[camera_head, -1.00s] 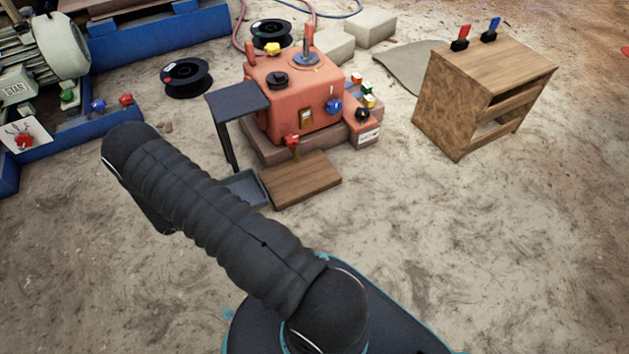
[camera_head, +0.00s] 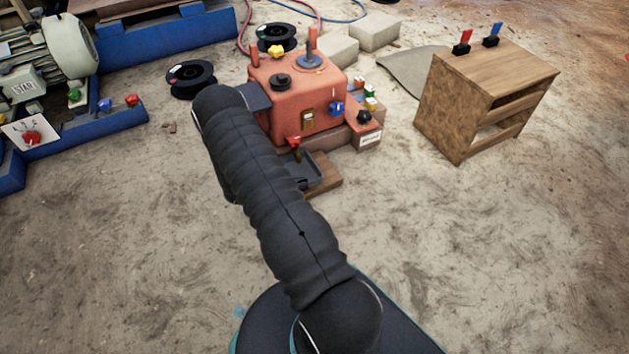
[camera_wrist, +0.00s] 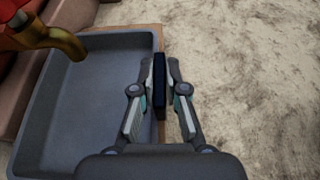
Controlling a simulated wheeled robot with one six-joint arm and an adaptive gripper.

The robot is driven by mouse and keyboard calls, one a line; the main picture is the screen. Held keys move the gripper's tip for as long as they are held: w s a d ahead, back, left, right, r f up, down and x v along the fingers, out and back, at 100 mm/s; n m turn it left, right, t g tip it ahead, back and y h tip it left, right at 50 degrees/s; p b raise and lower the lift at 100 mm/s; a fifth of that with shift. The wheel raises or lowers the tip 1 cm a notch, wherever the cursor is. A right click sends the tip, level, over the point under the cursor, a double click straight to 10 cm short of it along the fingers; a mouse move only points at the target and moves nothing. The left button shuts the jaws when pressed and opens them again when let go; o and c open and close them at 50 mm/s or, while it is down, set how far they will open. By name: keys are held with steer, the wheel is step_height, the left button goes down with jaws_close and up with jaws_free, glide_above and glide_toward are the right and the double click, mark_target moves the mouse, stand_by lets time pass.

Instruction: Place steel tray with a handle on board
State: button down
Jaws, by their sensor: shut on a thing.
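The steel tray (camera_head: 316,166) is grey and shallow, and my arm partly covers it in the head view. In the wrist view the tray (camera_wrist: 85,105) fills the left side, with its dark handle (camera_wrist: 160,88) on its right side. My gripper (camera_wrist: 161,70) is shut on this handle; in the head view my arm hides it. The wooden board (camera_head: 331,187) lies on the ground in front of the red machine. The tray is over the board, whose edge (camera_wrist: 158,38) shows past the tray. I cannot tell whether they touch.
A brass tap (camera_wrist: 62,38) with a red handle (camera_head: 294,141) reaches over the tray's far left corner. The red machine (camera_head: 290,85) stands just behind. A dark stand (camera_head: 256,96) is mostly hidden by my arm. A wooden cabinet (camera_head: 460,105) is at right. The front right ground is clear.

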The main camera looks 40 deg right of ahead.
steer(key=shift+s+d+f, duration=0.1)
steer(key=shift+s+d, duration=0.1)
steer(key=shift+d, duration=0.55)
steer(key=shift+s+d+f, duration=0.1)
steer(key=shift+s+d, duration=0.1)
steer(key=shift+d, duration=0.6)
steer(key=shift+s+d, duration=0.2)
steer(key=shift+d, duration=0.55)
steer(key=shift+w+a, duration=0.1)
steer(key=shift+f, duration=0.15)
steer(key=c, duration=1.2)
jaws_free()
